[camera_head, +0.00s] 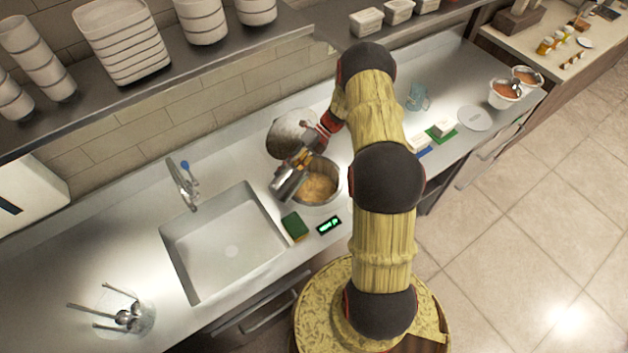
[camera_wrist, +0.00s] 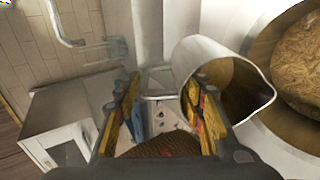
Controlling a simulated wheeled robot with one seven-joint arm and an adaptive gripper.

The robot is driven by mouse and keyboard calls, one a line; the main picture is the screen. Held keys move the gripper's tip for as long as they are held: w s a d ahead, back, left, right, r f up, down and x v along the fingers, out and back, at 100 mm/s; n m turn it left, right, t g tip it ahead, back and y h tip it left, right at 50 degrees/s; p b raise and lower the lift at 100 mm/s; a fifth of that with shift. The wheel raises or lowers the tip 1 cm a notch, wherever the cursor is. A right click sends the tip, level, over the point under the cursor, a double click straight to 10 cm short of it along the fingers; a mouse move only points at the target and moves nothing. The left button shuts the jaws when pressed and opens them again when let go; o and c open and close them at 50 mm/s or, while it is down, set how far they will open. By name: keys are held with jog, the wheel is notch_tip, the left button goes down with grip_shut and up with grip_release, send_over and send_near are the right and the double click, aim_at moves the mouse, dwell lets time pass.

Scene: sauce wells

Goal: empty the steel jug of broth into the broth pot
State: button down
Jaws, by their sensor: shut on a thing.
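The steel jug (camera_head: 286,187) is tilted toward the broth pot, at the pot's left side in the head view. In the wrist view the jug (camera_wrist: 205,58) shows brown broth inside, with its lip turned right toward the pot (camera_wrist: 262,45). The broth pot (camera_head: 338,196) stands on the counter and holds brownish-orange broth. My gripper (camera_head: 302,160) is shut on the jug's handle; in the wrist view its fingers (camera_wrist: 163,100) flank the handle. I cannot tell whether broth is flowing from the lip.
A sink (camera_head: 225,245) with a tap (camera_head: 182,183) lies left of the pot. A green sponge (camera_head: 294,226) and a small device with a green display (camera_head: 329,225) sit in front of the pot. A round grey object (camera_head: 287,135) is behind it.

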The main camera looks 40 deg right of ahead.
jog(key=shift+f+y+b, duration=0.3)
jog(key=shift+f+b, duration=0.05)
jog(key=shift+b, duration=0.05)
jog(key=shift+d+f, duration=0.15)
jog(key=shift+d, duration=0.15)
jog(key=shift+f+y+b, duration=0.15)
jog(key=shift+y+b, duration=0.25)
jog(key=shift+b, duration=0.1)
jog(key=shift+d+y+b, duration=0.3)
jog(key=shift+y+b, duration=0.1)
jog(key=shift+b, duration=0.05)
jog(key=shift+f, duration=0.1)
jog(key=shift+d+y+b, duration=0.4)
jog(key=shift+b, duration=0.1)
jog(key=shift+a, duration=0.1)
